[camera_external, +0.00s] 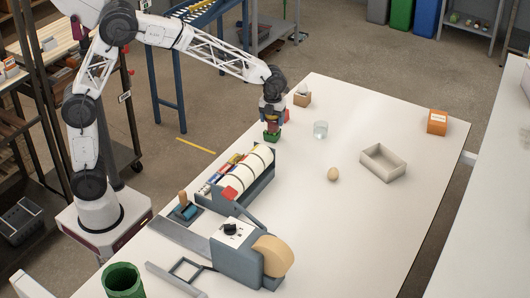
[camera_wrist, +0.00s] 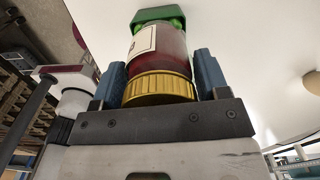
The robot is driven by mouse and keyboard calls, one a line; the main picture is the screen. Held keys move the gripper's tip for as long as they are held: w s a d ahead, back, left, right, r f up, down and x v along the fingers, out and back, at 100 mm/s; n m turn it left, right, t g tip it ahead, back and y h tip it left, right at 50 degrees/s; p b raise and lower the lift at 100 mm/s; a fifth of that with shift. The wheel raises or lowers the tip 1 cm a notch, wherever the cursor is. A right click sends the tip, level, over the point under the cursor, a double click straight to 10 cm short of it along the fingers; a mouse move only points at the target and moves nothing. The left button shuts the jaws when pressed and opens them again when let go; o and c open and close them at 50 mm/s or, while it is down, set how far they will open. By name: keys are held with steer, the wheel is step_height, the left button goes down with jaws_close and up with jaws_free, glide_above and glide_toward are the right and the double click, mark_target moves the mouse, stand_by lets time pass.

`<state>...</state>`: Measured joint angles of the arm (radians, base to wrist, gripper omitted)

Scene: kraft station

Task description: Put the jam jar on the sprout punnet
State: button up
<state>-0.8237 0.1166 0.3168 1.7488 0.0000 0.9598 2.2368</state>
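The jam jar (camera_wrist: 165,48) has dark red contents, a pale label and a ridged gold lid (camera_wrist: 158,88). My gripper (camera_external: 273,118) points down at the far left part of the table. In the wrist view its blue fingers (camera_wrist: 160,75) are on both sides of the lid and look shut on it. The green sprout punnet (camera_external: 272,136) is directly below the jar; it also shows past the jar's far end in the wrist view (camera_wrist: 158,14). The jar seems to be at or just above the sprouts; I cannot tell whether it touches them.
A glass (camera_external: 320,130), brown egg (camera_external: 333,174), grey tray (camera_external: 382,163), orange box (camera_external: 437,122) and small brown box (camera_external: 302,97) stand on the white table (camera_external: 370,225). A roll rack (camera_external: 240,178) and tape dispenser (camera_external: 240,250) are nearer the camera.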

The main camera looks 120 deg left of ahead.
steer(key=o, duration=0.4)
steer(key=shift+c, duration=0.2)
steer(key=shift+r, duration=0.1)
step_height(320, 180, up, 12)
steer(key=shift+r, duration=0.1)
stand_by(0.4)
steer(key=shift+d, duration=0.1)
stand_by(0.7)
